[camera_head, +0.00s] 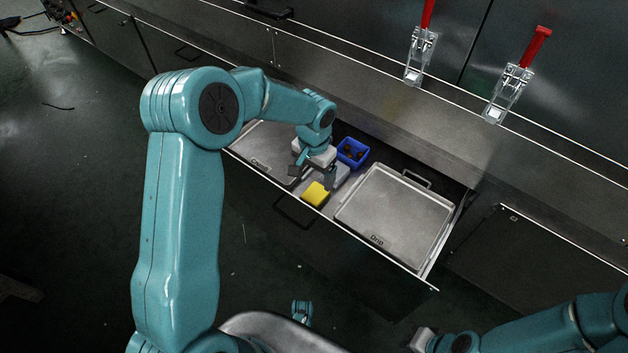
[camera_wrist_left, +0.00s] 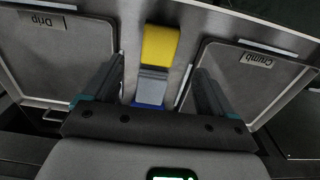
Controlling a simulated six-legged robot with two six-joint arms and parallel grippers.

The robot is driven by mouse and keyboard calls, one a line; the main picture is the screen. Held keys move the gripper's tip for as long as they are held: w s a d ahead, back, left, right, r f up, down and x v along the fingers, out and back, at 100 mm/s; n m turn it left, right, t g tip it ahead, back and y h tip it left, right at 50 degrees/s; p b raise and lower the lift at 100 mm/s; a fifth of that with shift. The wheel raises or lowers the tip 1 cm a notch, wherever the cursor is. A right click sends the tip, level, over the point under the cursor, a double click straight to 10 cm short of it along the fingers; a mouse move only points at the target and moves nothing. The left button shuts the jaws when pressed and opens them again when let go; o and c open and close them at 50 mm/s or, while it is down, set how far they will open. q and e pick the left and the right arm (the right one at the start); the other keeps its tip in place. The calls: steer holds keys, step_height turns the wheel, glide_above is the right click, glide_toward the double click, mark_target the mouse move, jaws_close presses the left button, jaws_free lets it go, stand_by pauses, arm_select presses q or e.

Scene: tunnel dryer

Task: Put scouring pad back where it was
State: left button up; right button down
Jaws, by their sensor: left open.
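The yellow scouring pad (camera_head: 315,194) lies in the open drawer near its front edge, in the gap between the two trays. The pad also shows in the left wrist view (camera_wrist_left: 160,45), just beyond the fingertips and roughly centred between them. My left gripper (camera_head: 322,180) is open above that gap, right by the pad; its spread fingers also show in the left wrist view (camera_wrist_left: 160,75). A light grey block-like thing (camera_wrist_left: 152,87) shows between the fingers, beside the pad. My right gripper (camera_head: 422,340) is at the bottom edge, mostly cut off, far from the drawer.
The Drip tray (camera_head: 395,215) fills the drawer's right part. The Crumb tray (camera_head: 262,150) lies on the left, partly behind my left arm. A blue bin (camera_head: 352,151) with small dark pieces stands behind the gripper. Two red-handled clamps (camera_head: 420,55) are on the machine above.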

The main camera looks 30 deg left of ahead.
arm_select(q)
step_height(320, 180, up, 4)
steer(key=shift+f+p, duration=0.15)
steer(key=shift+p, duration=0.15)
stand_by(0.4)
